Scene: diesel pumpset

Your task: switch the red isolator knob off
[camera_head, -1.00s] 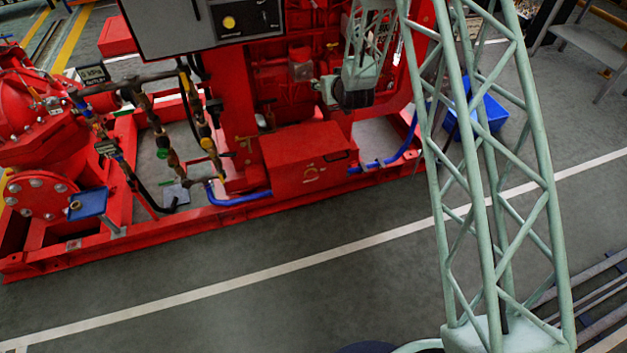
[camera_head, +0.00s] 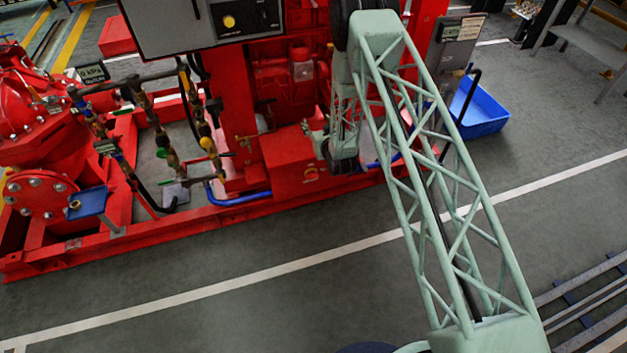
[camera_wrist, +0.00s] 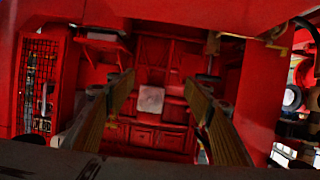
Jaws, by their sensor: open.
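No part can be surely told as the red isolator knob. A red box (camera_head: 292,160) on the front of the pumpset frame has a small round orange-red fitting (camera_head: 310,175) on its front face, too small to make out. My gripper (camera_wrist: 160,84) is open and empty in the wrist view, a finger on each side. A pale label or plate (camera_wrist: 151,98) shows between the fingers, on a dark red surface beyond them. In the head view my wrist is beside the right end of the red box; the fingertips are not clear there.
A grey control panel (camera_head: 175,30) hangs above the box. Hoses and valves (camera_head: 165,140) stand to its left, and a blue hose (camera_head: 240,199) runs low along the frame. A blue bin (camera_head: 482,112) sits on the floor at right.

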